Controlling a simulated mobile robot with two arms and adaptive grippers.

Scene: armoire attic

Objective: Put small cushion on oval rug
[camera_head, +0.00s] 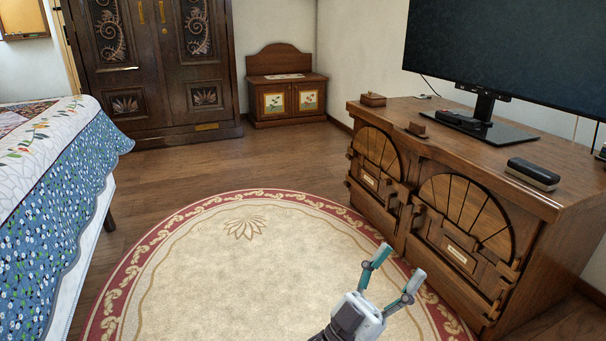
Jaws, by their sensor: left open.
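The oval rug (210,270) lies flat on the wooden floor, cream in the middle with a red patterned border. Its near part runs out of the bottom of the picture. My left gripper (400,264) is in front of the right part of the rug in the picture. Its two fingers are spread apart with nothing between them. I see no small cushion in this view. My right gripper is not in view.
A bed (45,215) with a blue floral cover stands at the left. A wooden TV stand (380,108) with a television (520,50) stands close at the right. A dark armoire (150,60) and small cabinet (290,98) are at the back. Bare floor (240,160) lies before them.

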